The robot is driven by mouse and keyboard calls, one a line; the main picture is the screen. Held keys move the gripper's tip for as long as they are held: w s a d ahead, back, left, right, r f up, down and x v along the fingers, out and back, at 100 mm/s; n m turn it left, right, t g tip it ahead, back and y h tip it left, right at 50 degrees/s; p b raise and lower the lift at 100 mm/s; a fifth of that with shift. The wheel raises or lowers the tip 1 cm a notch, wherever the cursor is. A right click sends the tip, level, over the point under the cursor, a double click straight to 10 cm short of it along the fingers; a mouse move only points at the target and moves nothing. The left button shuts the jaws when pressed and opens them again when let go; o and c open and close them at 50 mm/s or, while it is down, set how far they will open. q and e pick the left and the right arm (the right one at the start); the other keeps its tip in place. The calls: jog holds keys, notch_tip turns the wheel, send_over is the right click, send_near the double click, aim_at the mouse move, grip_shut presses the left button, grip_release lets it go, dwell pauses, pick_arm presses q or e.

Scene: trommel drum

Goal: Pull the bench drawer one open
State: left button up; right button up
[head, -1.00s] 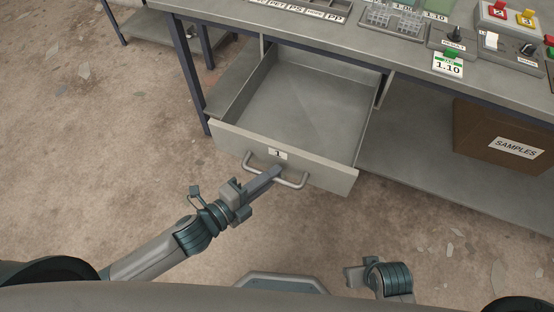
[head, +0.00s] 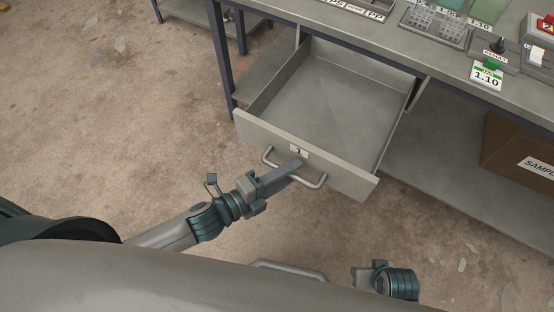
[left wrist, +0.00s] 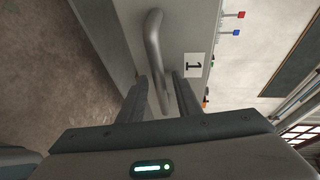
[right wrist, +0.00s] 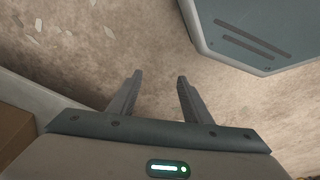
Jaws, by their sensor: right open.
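The bench drawer one (head: 345,169), with a grey front and a label "1", stands well out from the bench, and its empty inside shows. Its bar handle (head: 317,184) is on the front. My left gripper (head: 292,167) is at the handle; in the left wrist view its fingers (left wrist: 160,82) lie on both sides of the handle bar (left wrist: 154,35) and look shut on it. The label (left wrist: 194,65) shows beside the fingers. My right gripper (right wrist: 159,80) is open and empty above the floor; in the head view it is low, partly hidden by my body.
The bench (head: 400,55) carries racks and a control panel along its top. A brown samples box (head: 510,145) stands on the lower shelf (head: 440,165) at right. Another table (head: 195,12) stands at the back left. The floor left of the drawer is clear.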

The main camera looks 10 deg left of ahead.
pick_arm(q)
jog(key=shift+s+a, duration=0.1)
jog(key=b+v, duration=0.1)
jog(key=v, duration=1.6)
pick_arm(e)
jog(key=v, duration=0.4)
jog(key=shift+w, duration=0.1)
pick_arm(q)
jog(key=shift+s, duration=0.1)
jog(key=shift+a, duration=0.1)
